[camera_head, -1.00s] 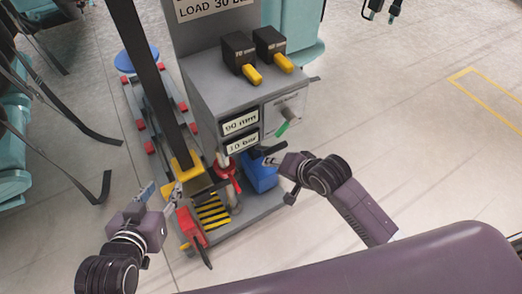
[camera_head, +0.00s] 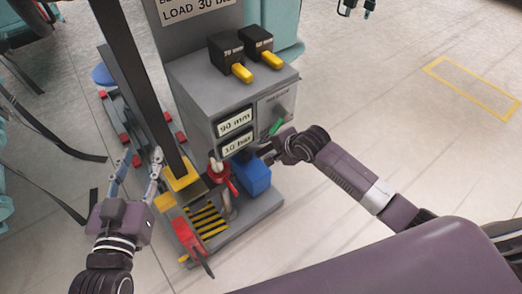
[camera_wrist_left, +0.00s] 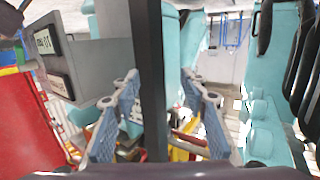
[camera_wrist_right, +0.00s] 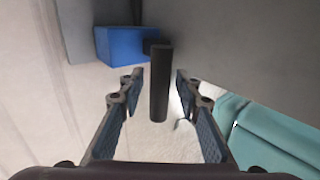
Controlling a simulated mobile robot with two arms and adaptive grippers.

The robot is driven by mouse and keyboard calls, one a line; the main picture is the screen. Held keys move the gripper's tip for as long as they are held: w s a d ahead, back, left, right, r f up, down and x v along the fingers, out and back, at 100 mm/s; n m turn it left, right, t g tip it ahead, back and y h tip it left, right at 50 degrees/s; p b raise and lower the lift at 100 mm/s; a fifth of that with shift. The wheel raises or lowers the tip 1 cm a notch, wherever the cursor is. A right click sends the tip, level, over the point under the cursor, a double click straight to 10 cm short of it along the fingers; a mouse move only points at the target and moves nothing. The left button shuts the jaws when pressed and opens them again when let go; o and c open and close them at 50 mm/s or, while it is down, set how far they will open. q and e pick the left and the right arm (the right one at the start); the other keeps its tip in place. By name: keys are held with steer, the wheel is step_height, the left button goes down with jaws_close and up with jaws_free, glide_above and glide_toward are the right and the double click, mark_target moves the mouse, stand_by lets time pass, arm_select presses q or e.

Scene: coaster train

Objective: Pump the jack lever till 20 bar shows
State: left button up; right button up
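The jack lever (camera_wrist_right: 158,85) is a dark bar at the blue pump box (camera_wrist_right: 122,45) in the right wrist view. In that view my right gripper (camera_wrist_right: 157,95) is open, with the bar between its fingers and a gap on both sides. The blue box (camera_head: 257,180) stands low on the grey machine in the head view; my right gripper (camera_head: 268,153) hides most of the lever there. The lower display (camera_head: 238,145) shows a bar value, blurred, 10 or 30. My left gripper (camera_head: 140,162) is open beside the black post, holding nothing I can see.
The grey cabinet (camera_head: 205,92) has an upper display (camera_head: 235,122) reading 90 mm, two black boxes with yellow handles and a green lever (camera_head: 276,127). A red valve (camera_head: 218,170) and a red handled part (camera_head: 187,238) stand near the base. Open floor lies to the right.

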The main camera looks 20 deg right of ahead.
mark_target(257, 149)
steer(key=b+x, duration=0.2)
steer(key=x, duration=0.2)
steer(key=shift+w+f, duration=0.25)
steer(key=shift+f, duration=0.1)
arm_select(q)
step_height(257, 149, up, 13)
steer(key=s+d+t+h, duration=0.1)
steer(key=s+t+h, duration=0.1)
steer(key=t, duration=0.4)
steer(key=shift+t, duration=0.4)
arm_select(e)
steer(key=shift+w+a+f, duration=0.1)
steer(key=shift+a, duration=0.05)
arm_select(q)
steer(key=shift+s+r, duration=0.1)
arm_select(e)
steer(key=shift+c, duration=0.6)
jaws_close()
